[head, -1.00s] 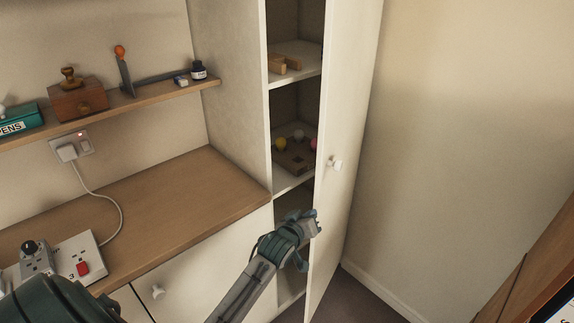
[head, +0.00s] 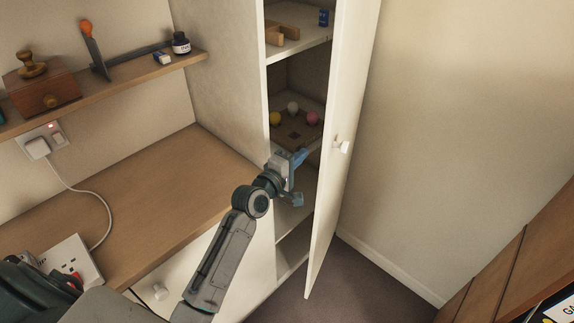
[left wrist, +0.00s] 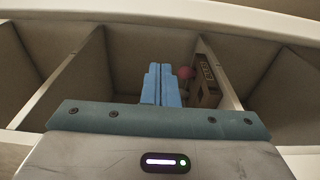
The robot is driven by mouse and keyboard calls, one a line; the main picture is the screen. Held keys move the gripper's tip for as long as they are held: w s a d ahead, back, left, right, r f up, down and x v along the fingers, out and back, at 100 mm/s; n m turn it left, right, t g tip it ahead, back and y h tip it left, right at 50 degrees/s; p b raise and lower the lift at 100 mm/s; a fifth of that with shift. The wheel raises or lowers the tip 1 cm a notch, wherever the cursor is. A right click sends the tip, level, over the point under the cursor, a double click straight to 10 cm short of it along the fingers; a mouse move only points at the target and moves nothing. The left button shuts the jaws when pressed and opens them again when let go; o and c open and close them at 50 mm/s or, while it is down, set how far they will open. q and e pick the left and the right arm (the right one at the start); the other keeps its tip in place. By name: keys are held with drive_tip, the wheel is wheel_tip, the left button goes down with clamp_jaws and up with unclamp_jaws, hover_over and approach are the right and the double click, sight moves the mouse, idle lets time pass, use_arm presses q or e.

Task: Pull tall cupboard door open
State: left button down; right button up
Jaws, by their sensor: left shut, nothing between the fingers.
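The tall cupboard door (head: 335,190) stands open in the head view, swung out to the right, with a white knob (head: 343,147) on its outer face. The tall cupboard (head: 222,80) shows its shelves through the opening. My left gripper (head: 301,156) is at the opening, left of the door and apart from it. Its blue fingers (left wrist: 161,84) are shut together and empty in the left wrist view, pointing into the cupboard. My right gripper is not in view.
A shelf (head: 300,47) holds wooden blocks; below it, a tray (head: 293,130) holds coloured balls. A wooden worktop (head: 165,190) lies left of the cupboard. A wall (head: 460,120) stands to the right, with bare floor (head: 365,280) below the door.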

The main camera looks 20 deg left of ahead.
use_arm(q)
drive_tip(key=d, duration=0.1)
drive_tip(key=d+p, duration=0.1)
drive_tip(key=d, duration=0.2)
drive_tip(key=shift+w+d, duration=0.2)
drive_tip(key=shift+w, duration=0.15)
drive_tip(key=shift+d+r, duration=0.1)
